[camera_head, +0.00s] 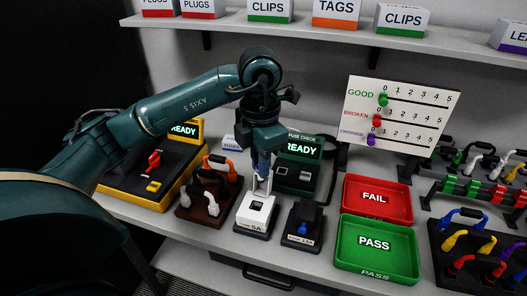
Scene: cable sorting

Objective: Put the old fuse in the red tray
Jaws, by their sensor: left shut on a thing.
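My left gripper (262,187) points down just above the white fuse holder (257,212) marked 5A. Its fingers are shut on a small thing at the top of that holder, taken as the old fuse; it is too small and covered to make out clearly. I cannot tell whether it still touches the holder. The red tray (378,215), marked FAIL, lies to the right, with only its label seen inside. My right gripper is not in view.
A green PASS tray (350,262) lies in front of the red one. A dark holder with a blue piece (302,227) stands between gripper and trays. Behind is the fuse checker (284,175) reading READY. A brown cable rack (190,209) stands left; more racks stand right.

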